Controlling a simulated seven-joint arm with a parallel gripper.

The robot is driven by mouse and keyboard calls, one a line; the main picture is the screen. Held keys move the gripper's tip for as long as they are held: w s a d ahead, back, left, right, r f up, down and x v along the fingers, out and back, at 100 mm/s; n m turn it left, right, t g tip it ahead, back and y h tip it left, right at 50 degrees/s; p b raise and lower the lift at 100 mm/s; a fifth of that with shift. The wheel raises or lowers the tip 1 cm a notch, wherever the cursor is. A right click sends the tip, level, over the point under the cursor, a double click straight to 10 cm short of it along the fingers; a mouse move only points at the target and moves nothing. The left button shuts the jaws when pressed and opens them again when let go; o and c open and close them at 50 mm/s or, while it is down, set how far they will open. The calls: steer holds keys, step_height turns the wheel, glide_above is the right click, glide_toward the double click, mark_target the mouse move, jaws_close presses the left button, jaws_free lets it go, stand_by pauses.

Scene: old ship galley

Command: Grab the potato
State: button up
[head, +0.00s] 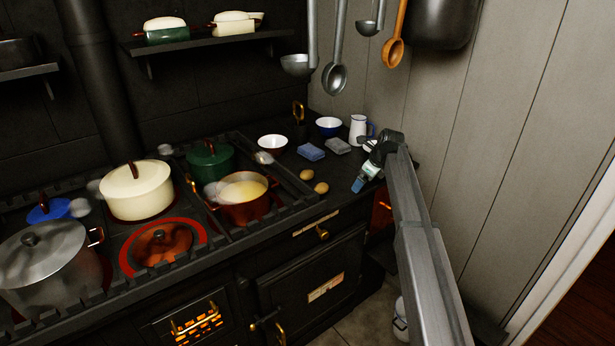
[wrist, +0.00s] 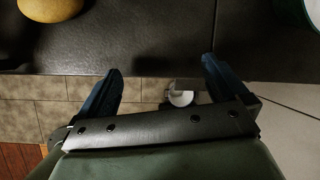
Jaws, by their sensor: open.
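Two small yellow-brown potatoes lie on the dark stove top near its front right corner. One potato (head: 306,174) is farther back, and the other potato (head: 321,188) is closer to the front edge. My gripper (head: 358,185) is to the right of them, near the counter's front edge, apart from both. In the wrist view my gripper (wrist: 162,66) is open with nothing between its blue fingers. One potato (wrist: 50,8) shows at the top left there, cut off by the frame; I cannot tell which one it is.
A blue sponge (head: 311,152), a grey sponge (head: 338,146), a white bowl (head: 272,142), a blue-rimmed bowl (head: 329,124) and a white jug (head: 358,129) stand behind the potatoes. A copper pot (head: 240,211) with yellow liquid is to their left. Ladles (head: 336,78) hang above.

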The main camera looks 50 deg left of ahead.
steer(key=m, duration=0.2)
glide_toward(308, 172)
step_height(308, 172, up, 3)
steer(key=w+d, duration=0.1)
steer(key=shift+g+h, duration=0.3)
steer(key=shift+g, duration=0.1)
steer(key=x, duration=1.3)
steer(key=shift+s+a, duration=0.15)
steer(key=shift+c, duration=0.3)
steer(key=c, duration=1)
